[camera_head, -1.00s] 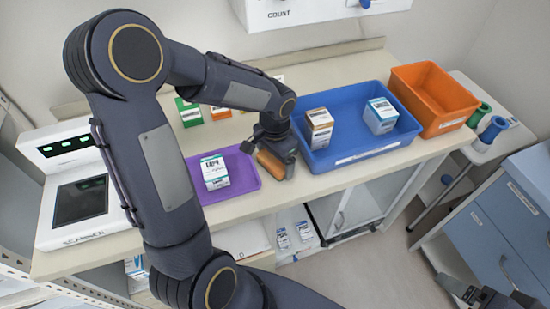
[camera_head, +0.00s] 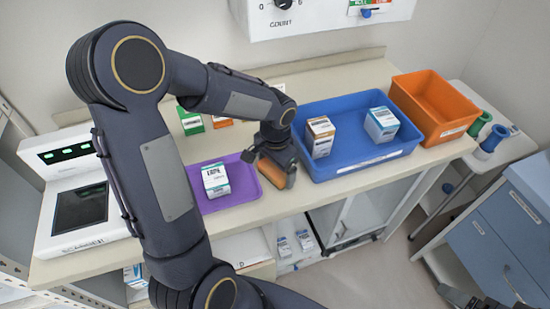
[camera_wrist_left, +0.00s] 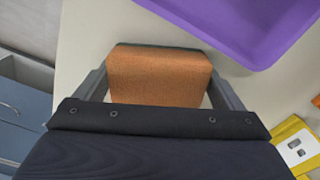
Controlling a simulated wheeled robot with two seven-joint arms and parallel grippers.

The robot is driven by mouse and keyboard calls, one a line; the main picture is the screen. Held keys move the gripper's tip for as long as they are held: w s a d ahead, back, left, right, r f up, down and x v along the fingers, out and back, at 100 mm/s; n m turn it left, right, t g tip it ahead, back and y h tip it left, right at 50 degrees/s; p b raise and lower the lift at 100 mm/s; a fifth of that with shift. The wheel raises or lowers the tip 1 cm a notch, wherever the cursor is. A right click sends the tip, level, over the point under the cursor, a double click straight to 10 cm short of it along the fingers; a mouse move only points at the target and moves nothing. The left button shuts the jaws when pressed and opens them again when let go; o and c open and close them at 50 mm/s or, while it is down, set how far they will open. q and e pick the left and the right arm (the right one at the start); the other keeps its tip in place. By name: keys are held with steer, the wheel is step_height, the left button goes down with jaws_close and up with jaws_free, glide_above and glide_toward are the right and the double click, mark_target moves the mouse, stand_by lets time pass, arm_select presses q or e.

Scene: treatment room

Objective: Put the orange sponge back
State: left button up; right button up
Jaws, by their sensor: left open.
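The orange sponge (camera_head: 270,172) is on or just above the counter at the right end of the purple tray (camera_head: 240,195). In the left wrist view the sponge (camera_wrist_left: 160,76) fills most of the space between the fingers of my left gripper (camera_wrist_left: 160,92). The left gripper, also in the head view (camera_head: 272,168), is open around the sponge, with a small gap showing at the right finger. The sponge's underside is hidden. A dark part of what looks like my right gripper (camera_head: 468,298) shows at the bottom right edge; its jaws cannot be made out.
A white box (camera_head: 216,180) stands in the purple tray. The blue bin (camera_head: 350,165) to the right holds two boxes, with an orange bin (camera_head: 435,105) beyond it. A white device (camera_head: 75,190) stands at the left. The counter's front edge is close to the sponge.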

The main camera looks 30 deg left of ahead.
arm_select(q)
steer(key=shift+s+d+r, duration=0.1)
steer(key=shift+d+r, duration=0.15)
steer(key=shift+r, duration=0.05)
step_height(320, 180, up, 11)
steer(key=s+d+n+t+h, duration=0.2)
steer(key=s, duration=0.6)
steer(key=s+d+r+n+t+h, duration=0.1)
steer(key=s+d+n+t, duration=0.1)
steer(key=s, duration=0.6)
steer(key=shift+s+n+t+h, duration=0.4)
steer(key=shift+n+t, duration=0.3)
steer(key=shift+t, duration=0.1)
